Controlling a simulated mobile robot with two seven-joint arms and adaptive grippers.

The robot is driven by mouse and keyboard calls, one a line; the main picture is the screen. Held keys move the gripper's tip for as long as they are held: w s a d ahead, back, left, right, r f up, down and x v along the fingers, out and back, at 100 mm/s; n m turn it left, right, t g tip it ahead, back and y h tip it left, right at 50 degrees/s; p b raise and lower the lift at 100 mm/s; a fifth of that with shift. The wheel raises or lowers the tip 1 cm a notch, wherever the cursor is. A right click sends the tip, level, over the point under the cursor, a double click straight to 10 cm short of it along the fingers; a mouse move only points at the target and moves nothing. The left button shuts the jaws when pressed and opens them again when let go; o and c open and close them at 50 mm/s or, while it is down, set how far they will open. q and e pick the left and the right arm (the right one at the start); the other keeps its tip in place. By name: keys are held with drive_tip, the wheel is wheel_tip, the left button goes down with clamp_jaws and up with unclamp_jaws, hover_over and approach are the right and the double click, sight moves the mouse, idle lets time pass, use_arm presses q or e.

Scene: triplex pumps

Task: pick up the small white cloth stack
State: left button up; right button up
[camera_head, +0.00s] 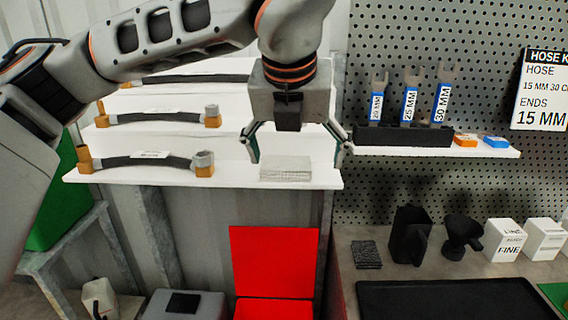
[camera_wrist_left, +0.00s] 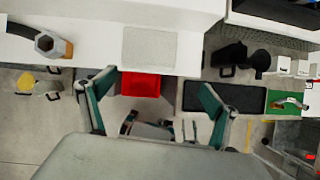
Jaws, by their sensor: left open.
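The small white cloth stack (camera_head: 286,169) lies at the front edge of a white shelf, near the shelf's right end. In the left wrist view it shows as a pale square (camera_wrist_left: 149,48) on the white surface. My left gripper (camera_head: 296,158) is open, with one finger on each side of the stack in the head view, and nothing is between its fingers. In the left wrist view the open fingers (camera_wrist_left: 160,100) appear below the stack in the picture, apart from it. My right gripper is in neither view.
The white shelf (camera_head: 232,177) carries a hose with orange ends (camera_head: 145,162) left of the stack, and more hoses lie on shelves behind. A rack of wrenches (camera_head: 404,135) stands at right. A red open box (camera_head: 274,262) is below, and a black tray (camera_head: 445,300) lies on the bench.

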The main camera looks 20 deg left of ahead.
sight(286, 162)
use_arm(q)
drive_tip(key=shift+n+t+y, duration=0.4)
drive_tip(key=shift+n+y, duration=0.1)
drive_tip(key=shift+n, duration=0.1)
drive_tip(key=w+a+f, duration=0.2)
drive_tip(key=w, duration=0.1)
drive_tip(key=w+a+f, duration=0.1)
drive_tip(key=w, duration=0.1)
drive_tip(key=shift+a+f+p, duration=0.2)
drive_tip(key=shift+f+p, duration=0.15)
drive_tip(key=c, duration=1.2)
